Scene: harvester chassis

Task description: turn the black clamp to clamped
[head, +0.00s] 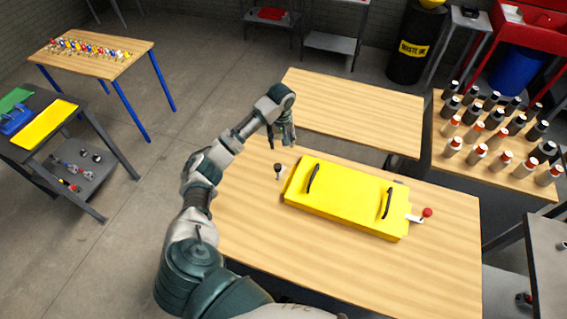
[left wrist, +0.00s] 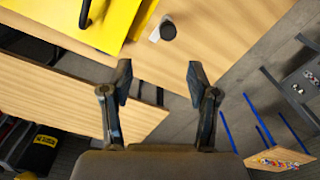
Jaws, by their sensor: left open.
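The black clamp (head: 278,170) stands on the wooden table at the left end of the yellow chassis (head: 345,193). In the left wrist view the clamp's dark knob (left wrist: 167,31) shows near the top, beside the yellow chassis edge (left wrist: 100,22). A red-knobbed clamp (head: 426,212) is at the chassis's right end. My left gripper (head: 282,140) is above and behind the black clamp, pointing down, apart from it. In the left wrist view the gripper (left wrist: 160,85) has its fingers spread with nothing between them. My right gripper is in neither view.
The chassis has two black handles (head: 313,178). Bare tabletop (head: 250,222) lies to the left and front of it. A second wooden table (head: 355,110) stands behind. Bottles (head: 500,130) stand on a table at the right.

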